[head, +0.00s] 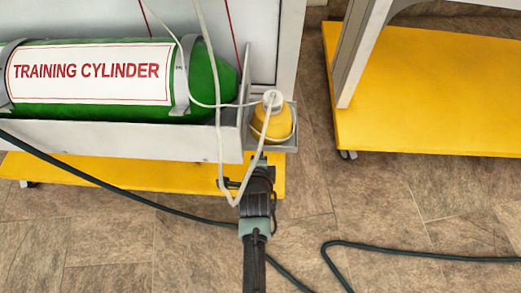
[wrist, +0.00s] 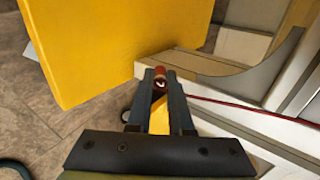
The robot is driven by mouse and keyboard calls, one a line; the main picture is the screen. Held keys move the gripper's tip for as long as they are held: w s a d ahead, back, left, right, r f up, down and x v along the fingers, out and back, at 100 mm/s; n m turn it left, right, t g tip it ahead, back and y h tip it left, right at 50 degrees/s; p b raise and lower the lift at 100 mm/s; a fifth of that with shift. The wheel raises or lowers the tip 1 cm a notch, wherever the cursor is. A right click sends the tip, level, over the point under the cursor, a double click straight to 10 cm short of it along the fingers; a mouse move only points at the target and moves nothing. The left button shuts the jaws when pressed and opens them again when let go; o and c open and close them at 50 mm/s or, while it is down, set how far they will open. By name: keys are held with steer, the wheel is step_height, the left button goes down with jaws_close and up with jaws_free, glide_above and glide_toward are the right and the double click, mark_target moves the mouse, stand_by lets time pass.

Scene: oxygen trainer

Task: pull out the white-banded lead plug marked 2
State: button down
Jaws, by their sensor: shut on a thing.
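My gripper (wrist: 160,82) is shut on a small dark red piece with a white mark (wrist: 160,74), held between the fingertips in the wrist view. It may be the lead plug, but I cannot read a 2 on it. In the head view my gripper (head: 258,170) is below the yellow round-bodied item with a white top (head: 272,122), at the right end of the grey cylinder tray. A white cord (head: 219,150) loops down in front of my gripper. The fingertips and the held piece cannot be made out there.
A green training cylinder (head: 110,112) lies strapped in the grey tray (head: 130,140), above a yellow base (head: 80,178). Another yellow platform (head: 430,100) stands at right. A dark hose (head: 420,255) crosses the tiled floor. A thin red line (wrist: 250,112) runs right in the wrist view.

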steer(key=c, duration=0.7)
jaws_free()
steer(key=shift+c, duration=0.2)
